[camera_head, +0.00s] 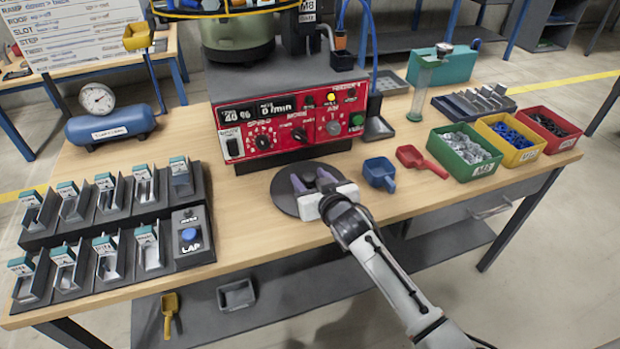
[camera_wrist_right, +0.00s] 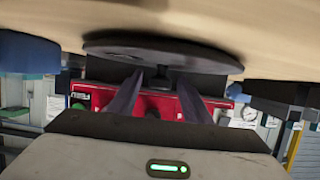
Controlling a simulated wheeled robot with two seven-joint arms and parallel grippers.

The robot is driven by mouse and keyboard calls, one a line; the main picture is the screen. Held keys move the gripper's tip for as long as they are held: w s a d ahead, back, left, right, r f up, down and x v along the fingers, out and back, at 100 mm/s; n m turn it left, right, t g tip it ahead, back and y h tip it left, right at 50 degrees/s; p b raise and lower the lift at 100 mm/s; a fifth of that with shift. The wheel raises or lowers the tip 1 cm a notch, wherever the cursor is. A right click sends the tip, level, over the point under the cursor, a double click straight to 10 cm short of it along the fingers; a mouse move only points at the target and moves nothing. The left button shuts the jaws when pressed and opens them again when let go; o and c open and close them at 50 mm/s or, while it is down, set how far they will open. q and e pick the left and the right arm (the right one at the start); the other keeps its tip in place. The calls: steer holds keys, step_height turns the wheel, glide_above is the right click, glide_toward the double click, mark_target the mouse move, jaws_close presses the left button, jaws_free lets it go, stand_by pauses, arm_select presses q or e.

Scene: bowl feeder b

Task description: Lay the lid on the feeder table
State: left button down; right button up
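The lid (camera_head: 283,192) is a dark grey round disc on the wooden table, in front of the red control box. My right gripper (camera_head: 312,182) is over the lid, its two fingers apart and pointing towards the control box. In the right wrist view the lid (camera_wrist_right: 205,54) shows edge-on in an upside-down picture. Its dark knob (camera_wrist_right: 159,80) is between the fingertips of my right gripper (camera_wrist_right: 161,85), with narrow gaps that suggest no grip. In the head view my gripper hides the knob and part of the lid. My left gripper is not in view.
The red feeder control box (camera_head: 290,122) stands behind the lid, with the green bowl (camera_head: 238,40) above it. A blue scoop (camera_head: 379,173) and a red scoop (camera_head: 420,160) lie to the right. A labelled tray rack (camera_head: 118,215) stands left. Bare table lies around the lid.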

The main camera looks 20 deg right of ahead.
steer(key=shift+r, duration=0.3)
steer(key=shift+s, duration=0.4)
steer(key=p+v, duration=0.1)
steer(key=v, duration=1)
steer(key=shift+s, duration=0.1)
steer(key=shift+s+d, duration=0.1)
